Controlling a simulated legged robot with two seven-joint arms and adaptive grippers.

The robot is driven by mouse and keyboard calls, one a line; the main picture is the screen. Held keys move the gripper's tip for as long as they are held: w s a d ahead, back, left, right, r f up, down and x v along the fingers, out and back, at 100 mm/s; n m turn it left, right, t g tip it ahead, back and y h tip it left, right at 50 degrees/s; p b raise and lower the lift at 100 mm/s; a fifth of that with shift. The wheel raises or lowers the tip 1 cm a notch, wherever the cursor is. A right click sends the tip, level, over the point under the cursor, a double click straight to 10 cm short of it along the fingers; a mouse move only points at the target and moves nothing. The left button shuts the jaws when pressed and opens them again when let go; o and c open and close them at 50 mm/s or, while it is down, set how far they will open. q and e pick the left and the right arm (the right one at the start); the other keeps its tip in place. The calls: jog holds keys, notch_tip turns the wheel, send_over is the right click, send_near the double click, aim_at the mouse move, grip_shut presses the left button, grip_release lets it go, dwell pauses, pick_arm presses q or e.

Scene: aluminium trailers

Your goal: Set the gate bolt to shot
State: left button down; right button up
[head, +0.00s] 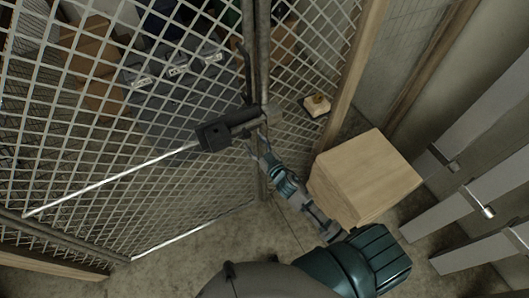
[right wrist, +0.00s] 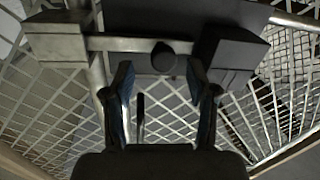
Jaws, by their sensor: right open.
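The gate bolt (head: 240,121) is a dark assembly on the mesh gate (head: 110,160), beside the post. In the right wrist view its dark round knob (right wrist: 163,57) sticks out from a horizontal bar. The bar runs between a dark housing (right wrist: 228,45) on the right and a pale metal block (right wrist: 57,42) on the left. I cannot tell how far the bar enters the block. My right gripper (head: 257,145) is just below the bolt. In the right wrist view its open fingers (right wrist: 160,76) are on either side of the knob, with visible gaps. My left gripper is not in view.
A wooden box (head: 363,177) stands right of my right arm. A small yellowish object (head: 317,105) lies beyond it. Pale metal beams (head: 470,205) are at the right. Cardboard boxes (head: 95,45) and dark bins (head: 180,75) are behind the mesh.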

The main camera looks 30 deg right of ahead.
jog(key=s+d, duration=0.2)
jog(key=s, duration=0.7)
jog(key=shift+f, duration=0.1)
jog(key=s+d+f+g+h+b, duration=0.1)
jog(key=s+f+g, duration=0.2)
jog(key=f, duration=0.9)
jog(key=s+d+f+m+g+h, duration=0.1)
jog(key=s+f+g, duration=0.15)
jog(key=f, duration=0.95)
jog(key=s+d+f+g+b, duration=0.15)
jog(key=s+f, duration=0.25)
jog(key=f, duration=0.8)
jog(key=s+a+f+g, duration=0.1)
jog(key=s+f+g, duration=0.2)
jog(key=s+f, duration=0.4)
jog(key=s+a+f+g+b, duration=0.1)
jog(key=s+f+g, duration=0.2)
jog(key=s+f, duration=0.4)
jog(key=s+a+f+g, duration=0.1)
jog(key=s+f+g, duration=0.2)
jog(key=s, duration=1.4)
notch_tip(320, 180, down, 4)
jog(key=shift+s+a+f+g+h+b, duration=0.2)
jog(key=shift+s+g+h+b, duration=0.1)
jog(key=shift+g+h, duration=0.1)
